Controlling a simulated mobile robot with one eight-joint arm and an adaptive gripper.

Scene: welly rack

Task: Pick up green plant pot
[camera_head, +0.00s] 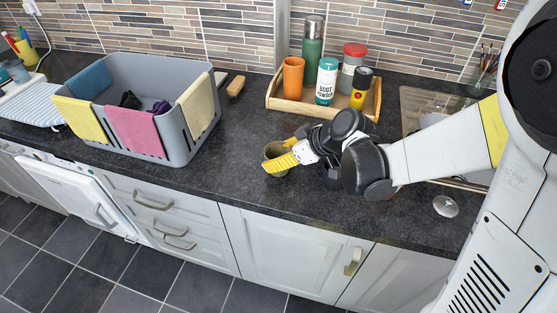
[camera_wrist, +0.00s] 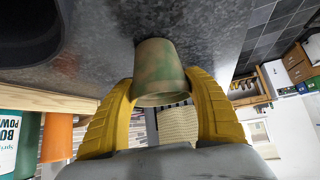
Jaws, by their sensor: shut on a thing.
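The green plant pot (camera_wrist: 160,68) is a small mottled green and brown pot. In the wrist view it sits between the two yellow fingers of my gripper (camera_wrist: 163,105), which press on it from both sides. In the head view the pot (camera_head: 276,153) shows at the tips of my yellow gripper (camera_head: 283,161), over the dark counter near its front half. The fingers cover part of it there. I cannot tell whether the pot touches the counter or is just above it.
A wooden tray (camera_head: 286,102) with an orange cup (camera_head: 293,78), green flask (camera_head: 313,50), boot powder (camera_head: 326,82) and other containers stands behind my gripper. A grey bin (camera_head: 150,75) with coloured cloths is at left. A sink (camera_head: 416,101) is at right. The counter (camera_head: 232,150) between bin and gripper is clear.

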